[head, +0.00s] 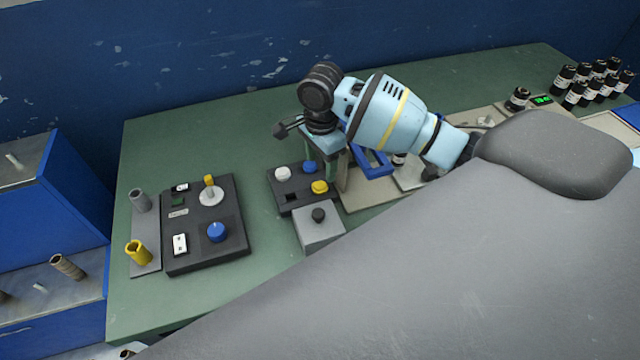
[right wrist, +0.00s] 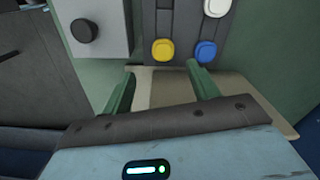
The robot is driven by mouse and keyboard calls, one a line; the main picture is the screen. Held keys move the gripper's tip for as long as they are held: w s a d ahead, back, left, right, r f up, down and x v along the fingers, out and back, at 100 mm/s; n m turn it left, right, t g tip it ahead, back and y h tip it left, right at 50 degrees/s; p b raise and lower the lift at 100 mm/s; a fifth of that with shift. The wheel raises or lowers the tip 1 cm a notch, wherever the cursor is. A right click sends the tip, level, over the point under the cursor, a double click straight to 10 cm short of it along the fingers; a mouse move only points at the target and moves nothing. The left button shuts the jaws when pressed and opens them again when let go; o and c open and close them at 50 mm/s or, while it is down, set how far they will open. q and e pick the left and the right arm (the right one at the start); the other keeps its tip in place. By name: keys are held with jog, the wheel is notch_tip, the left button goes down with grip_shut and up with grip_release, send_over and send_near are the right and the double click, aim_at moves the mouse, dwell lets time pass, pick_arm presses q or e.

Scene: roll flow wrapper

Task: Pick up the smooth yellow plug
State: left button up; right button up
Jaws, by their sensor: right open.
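A smooth yellow plug (head: 320,187) sits in a dark block (head: 291,199) on the green table, beside a blue plug (head: 309,167) and a white plug (head: 282,174). In the right wrist view the yellow plug (right wrist: 162,49) lies just beyond the fingertips, roughly centred between them. My right gripper (head: 328,168) is over the table beside the block, open, with nothing between its green fingers. Its two fingers also show in the right wrist view (right wrist: 162,82). My left gripper is not in view.
A grey box with a black knob (head: 319,229) stands against the block's near side. Further left is a black panel (head: 205,250) with a blue knob, beside a grey strip holding a yellow cup (head: 138,253). Several dark jars (head: 575,95) stand at the far right.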

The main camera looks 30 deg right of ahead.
aim_at(320, 185)
notch_tip(320, 185, down, 3)
jog(key=shift+r, duration=0.15)
jog(key=shift+w+f+b, duration=0.15)
jog(key=shift+f+b, duration=0.15)
jog(key=shift+f, duration=1)
jog(key=shift+w+f+b, duration=0.1)
jog(key=shift+f+b, duration=0.15)
jog(key=shift+f, duration=1)
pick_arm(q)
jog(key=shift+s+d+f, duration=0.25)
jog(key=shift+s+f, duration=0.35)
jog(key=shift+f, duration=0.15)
